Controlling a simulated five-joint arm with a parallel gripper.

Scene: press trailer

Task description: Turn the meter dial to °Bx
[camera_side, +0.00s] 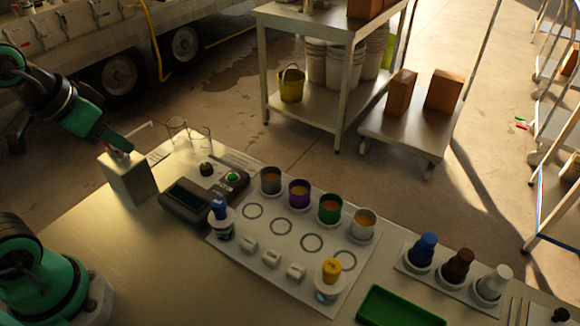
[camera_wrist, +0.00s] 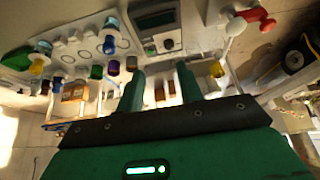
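The meter (camera_side: 186,202) is a dark grey box with a screen on the worktop; it also shows at the top of the wrist view (camera_wrist: 155,16). A round black knob (camera_side: 206,169), which looks like the dial, stands behind it beside a green button (camera_side: 232,177). In the wrist view the black knob (camera_wrist: 150,50) and green button (camera_wrist: 168,44) lie beyond my fingertips. The dial's marks are too small to read. My gripper (camera_wrist: 160,74) is open and empty, with fingers apart. In the side view my gripper (camera_side: 118,144) is above a metal box, left of the meter.
Glass beakers (camera_side: 188,132) stand behind the meter. To its right, a white board (camera_side: 222,254) carries several coloured cups. Bottles (camera_side: 458,266) and a green tray (camera_side: 398,308) are farther right. The left front worktop is clear.

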